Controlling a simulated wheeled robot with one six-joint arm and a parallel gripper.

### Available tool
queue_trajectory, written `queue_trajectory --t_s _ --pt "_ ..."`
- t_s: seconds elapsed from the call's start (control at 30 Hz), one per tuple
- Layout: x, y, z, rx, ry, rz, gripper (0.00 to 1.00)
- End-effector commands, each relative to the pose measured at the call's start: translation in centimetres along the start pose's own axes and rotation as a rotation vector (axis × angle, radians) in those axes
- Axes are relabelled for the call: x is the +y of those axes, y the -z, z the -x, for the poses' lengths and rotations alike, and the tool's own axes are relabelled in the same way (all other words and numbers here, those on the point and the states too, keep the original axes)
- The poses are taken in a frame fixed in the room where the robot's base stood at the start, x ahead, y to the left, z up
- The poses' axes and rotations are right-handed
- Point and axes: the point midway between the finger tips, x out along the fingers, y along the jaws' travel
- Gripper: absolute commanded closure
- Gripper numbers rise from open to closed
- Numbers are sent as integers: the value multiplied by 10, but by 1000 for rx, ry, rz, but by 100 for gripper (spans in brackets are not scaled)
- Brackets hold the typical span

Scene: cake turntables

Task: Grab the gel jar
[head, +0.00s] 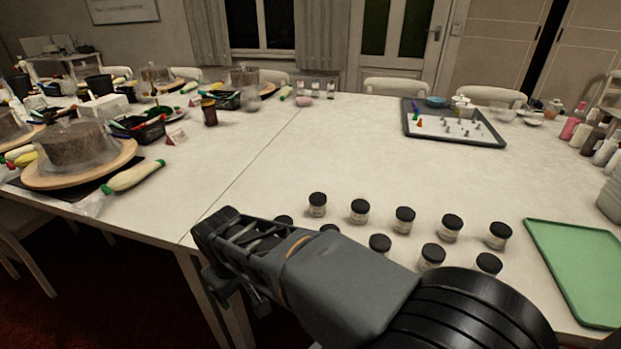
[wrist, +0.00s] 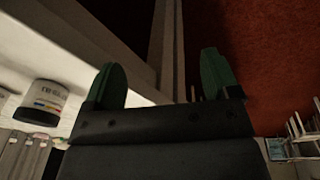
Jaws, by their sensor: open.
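Several small clear jars with black lids stand upright in rows on the white table, among them a back-left jar (head: 317,205), a middle jar (head: 404,220) and a right-hand jar (head: 498,236). My arm hides part of the front row. In the wrist view one jar (wrist: 42,103) shows at the left with a white label and coloured marks; its print is too small to read surely. I cannot tell which jar in the head view it is. My gripper (wrist: 165,88) is open and empty, its green fingers apart, beside the table edge over the red floor. The jar is outside the fingers.
A green tray (head: 575,262) lies right of the jars. A dark-rimmed tray (head: 455,133) with small piping tips lies farther back. Turntables with covered cakes, including one wooden turntable (head: 75,178), crowd the left. The middle of the table is clear.

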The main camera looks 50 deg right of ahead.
Motion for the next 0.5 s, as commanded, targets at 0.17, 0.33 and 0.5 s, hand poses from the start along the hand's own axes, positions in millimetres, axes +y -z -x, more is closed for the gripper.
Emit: queue_trajectory --t_s 0.17,0.33,0.5 --pt "18 18 66 -80 -48 83 18" --pt "52 40 99 -245 -131 224 18" --pt "95 61 90 -477 -219 394 18"
